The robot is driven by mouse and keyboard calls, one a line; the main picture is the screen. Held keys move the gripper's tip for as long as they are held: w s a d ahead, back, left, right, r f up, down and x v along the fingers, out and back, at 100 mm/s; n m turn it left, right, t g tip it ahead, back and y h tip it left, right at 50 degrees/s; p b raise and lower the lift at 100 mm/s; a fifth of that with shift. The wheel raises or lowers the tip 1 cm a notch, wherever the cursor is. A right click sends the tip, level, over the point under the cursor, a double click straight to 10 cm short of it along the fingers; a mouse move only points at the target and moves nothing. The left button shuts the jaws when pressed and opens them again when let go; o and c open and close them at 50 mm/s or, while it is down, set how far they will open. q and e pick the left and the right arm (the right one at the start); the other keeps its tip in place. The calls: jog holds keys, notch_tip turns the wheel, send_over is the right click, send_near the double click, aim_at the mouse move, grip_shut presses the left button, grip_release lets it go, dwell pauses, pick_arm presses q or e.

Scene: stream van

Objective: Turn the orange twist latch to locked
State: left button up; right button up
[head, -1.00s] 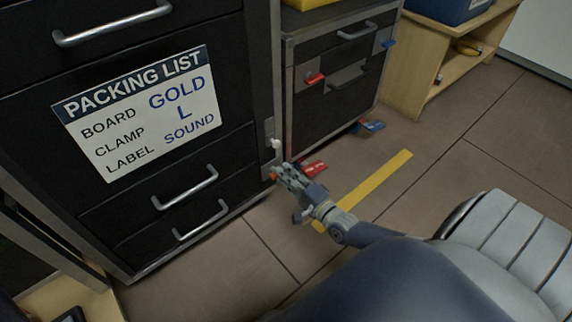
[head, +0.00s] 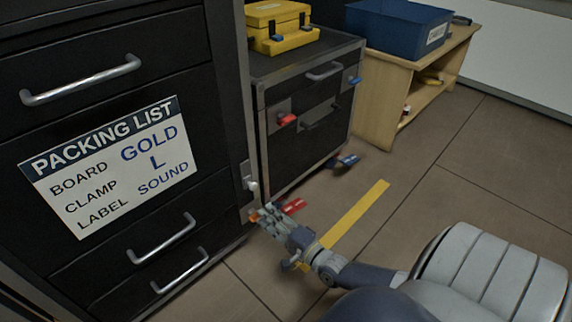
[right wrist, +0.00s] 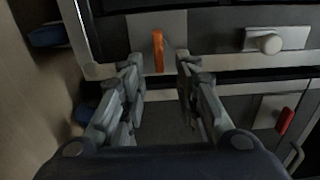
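The orange twist latch (right wrist: 158,50) shows in the right wrist view as a narrow upright handle on a grey plate at the edge of the dark drawer cabinet. In the head view only a small orange part (head: 253,218) shows, low on the cabinet's right edge beside my fingertips. My right gripper (right wrist: 159,65) is open, with one finger to each side of the latch in the picture. No contact shows, and the depth between the tips and the handle is hard to judge. My right gripper (head: 266,217) also shows in the head view. My left gripper is not in view.
A white knob (right wrist: 270,43) sits to the right of the latch in the wrist view. A red latch (head: 286,119) and a blue latch (head: 355,80) are on the neighbouring cabinet. A yellow case (head: 282,28) stands on top. Floor around the yellow strip (head: 355,213) is mostly clear.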

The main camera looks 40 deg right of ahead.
jog(key=s, duration=1)
jog(key=shift+d, duration=0.45)
jog(key=shift+r, duration=0.1)
